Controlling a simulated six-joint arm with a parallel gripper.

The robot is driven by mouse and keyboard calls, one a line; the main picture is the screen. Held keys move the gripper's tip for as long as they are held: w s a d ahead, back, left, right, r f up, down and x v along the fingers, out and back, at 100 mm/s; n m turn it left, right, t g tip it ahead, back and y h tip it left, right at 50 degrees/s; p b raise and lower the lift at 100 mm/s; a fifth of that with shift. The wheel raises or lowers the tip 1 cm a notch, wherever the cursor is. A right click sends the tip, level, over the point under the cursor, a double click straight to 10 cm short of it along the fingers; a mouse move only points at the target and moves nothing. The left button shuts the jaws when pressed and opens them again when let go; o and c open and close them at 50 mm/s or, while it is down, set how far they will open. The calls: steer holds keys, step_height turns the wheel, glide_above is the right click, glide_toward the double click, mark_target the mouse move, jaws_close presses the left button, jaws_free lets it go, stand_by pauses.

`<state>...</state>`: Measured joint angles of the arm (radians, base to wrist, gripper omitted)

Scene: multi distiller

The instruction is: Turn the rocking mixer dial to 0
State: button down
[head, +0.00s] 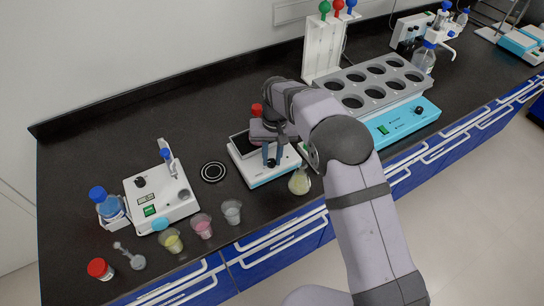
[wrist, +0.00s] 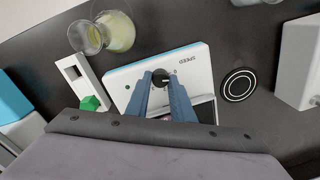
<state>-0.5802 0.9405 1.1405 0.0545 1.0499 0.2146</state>
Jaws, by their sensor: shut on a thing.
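The rocking mixer is a white and light-blue box; in the head view its front (head: 262,180) shows below my gripper. In the wrist view its white front panel (wrist: 195,70) carries the word SPEED and a small black dial (wrist: 161,77) with a light pointer mark. My gripper (wrist: 160,82) has its two blue fingers shut on the dial, one on each side. It also shows in the head view (head: 271,163), pointing down at the mixer's front. The fingers hide part of the dial, and I cannot read its setting. The mixer's dark platform (head: 240,145) is partly covered by my gripper.
A flask of pale yellow liquid (head: 299,181) stands close beside the mixer. A black ringed disc (head: 213,172) lies on its other side. A white device (head: 160,195) and several small cups are farther left. A water bath (head: 405,118) stands right, behind my arm.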

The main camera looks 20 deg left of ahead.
mark_target(273, 160)
steer(key=shift+r+n, duration=0.1)
steer(key=shift+n, duration=1.3)
steer(key=c, duration=1.5)
jaws_free()
steer(key=shift+c, duration=0.2)
step_height(273, 160, up, 7)
steer(key=shift+w+d+f+b, duration=0.1)
steer(key=shift+b, duration=1)
steer(key=shift+r, duration=0.25)
